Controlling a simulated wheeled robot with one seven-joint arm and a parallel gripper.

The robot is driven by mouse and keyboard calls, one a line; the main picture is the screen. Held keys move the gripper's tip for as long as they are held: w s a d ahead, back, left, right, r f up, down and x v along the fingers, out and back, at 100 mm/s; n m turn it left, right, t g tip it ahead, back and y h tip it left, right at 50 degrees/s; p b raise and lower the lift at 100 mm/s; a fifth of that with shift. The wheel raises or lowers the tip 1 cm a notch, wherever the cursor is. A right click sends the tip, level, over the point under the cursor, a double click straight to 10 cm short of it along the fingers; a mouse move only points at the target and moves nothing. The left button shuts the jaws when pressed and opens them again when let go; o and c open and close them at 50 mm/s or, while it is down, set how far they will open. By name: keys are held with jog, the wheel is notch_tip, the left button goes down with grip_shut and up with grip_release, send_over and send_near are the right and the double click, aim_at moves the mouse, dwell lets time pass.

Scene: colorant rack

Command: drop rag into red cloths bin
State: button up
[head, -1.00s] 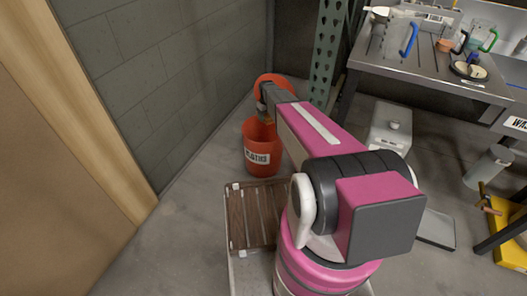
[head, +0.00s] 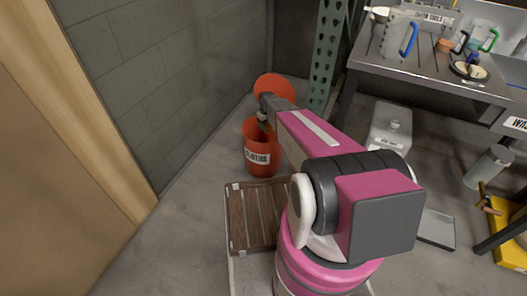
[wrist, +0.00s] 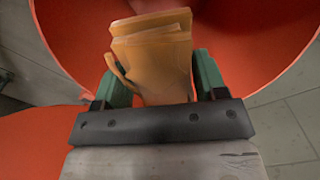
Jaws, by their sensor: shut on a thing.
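The red cloths bin (head: 262,160) stands on the floor near the grey wall, with a white label on its front. Its round red lid (head: 273,86) is raised behind the opening. My gripper (wrist: 160,82) is shut on the folded orange-tan rag (wrist: 152,45), held between its green fingers. In the wrist view the rag is over the bin's opening, with the red inner wall (wrist: 240,40) around it. In the head view my gripper (head: 264,122) is at the bin's mouth, and the rag is mostly hidden there.
A slatted wooden platform (head: 250,215) lies in front of the bin. A green perforated post (head: 326,55) stands behind it to the right. A metal table (head: 430,72) with jugs and a white container (head: 391,128) are further right. Floor left of the bin is clear.

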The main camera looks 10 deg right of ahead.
jog(key=o, duration=1)
jog(key=shift+o, duration=0.2)
notch_tip(320, 180, up, 11)
